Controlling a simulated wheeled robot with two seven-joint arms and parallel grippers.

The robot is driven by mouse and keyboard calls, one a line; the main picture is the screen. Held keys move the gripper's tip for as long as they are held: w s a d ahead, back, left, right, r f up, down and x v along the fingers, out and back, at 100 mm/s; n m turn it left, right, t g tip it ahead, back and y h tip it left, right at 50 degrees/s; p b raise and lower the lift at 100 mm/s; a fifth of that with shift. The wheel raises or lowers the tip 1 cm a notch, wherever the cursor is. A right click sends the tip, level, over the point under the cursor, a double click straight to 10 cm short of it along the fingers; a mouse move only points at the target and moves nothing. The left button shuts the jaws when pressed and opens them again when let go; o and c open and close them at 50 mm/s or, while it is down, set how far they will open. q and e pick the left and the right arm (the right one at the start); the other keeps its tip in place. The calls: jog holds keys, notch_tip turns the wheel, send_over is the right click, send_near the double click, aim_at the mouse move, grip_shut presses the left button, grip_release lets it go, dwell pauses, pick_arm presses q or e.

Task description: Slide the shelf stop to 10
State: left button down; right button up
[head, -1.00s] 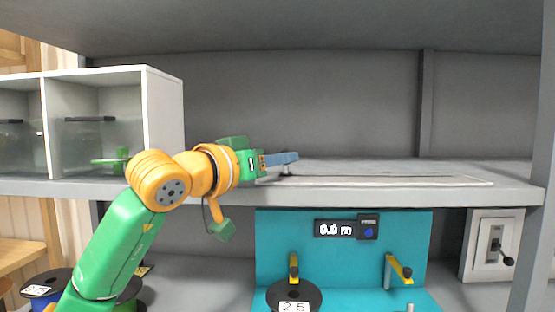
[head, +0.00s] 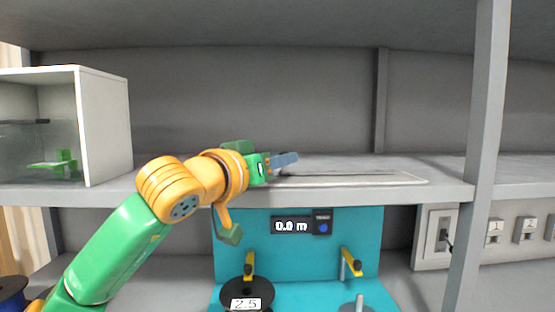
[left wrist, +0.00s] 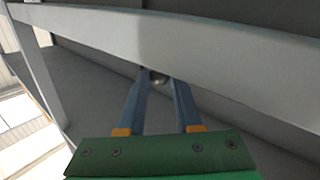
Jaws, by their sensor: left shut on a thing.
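My left gripper (head: 288,160) reaches over the upper shelf at the left part of a long pale slotted track (head: 390,178). Its blue-grey fingers are shut on the shelf stop, a small rounded metallic knob (left wrist: 158,78) seen between the fingertips in the left wrist view. In the head view the knob is mostly hidden by the fingers. No scale numbers along the track are readable. My right gripper is not in view.
A white open box (head: 105,125) stands on the shelf at left. A grey upright post (head: 482,150) is at right. Below the shelf are a teal panel with a display (head: 292,226) reading 0.0 m, a black reel marked 2.5 (head: 246,292) and a lever switch (head: 443,238).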

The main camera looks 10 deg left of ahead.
pick_arm(q)
jog(key=c, duration=0.8)
grip_release()
jog(key=shift+a, duration=0.15)
jog(key=shift+c, duration=0.2)
jog(key=shift+o, duration=1.3)
jog(key=shift+s+f+b, duration=0.15)
jog(key=shift+s+b, duration=0.1)
jog(key=shift+b, duration=0.1)
jog(key=b+v, duration=0.2)
jog(key=v, duration=0.4)
jog(key=shift+s+b, duration=0.25)
jog(key=shift+b, duration=0.15)
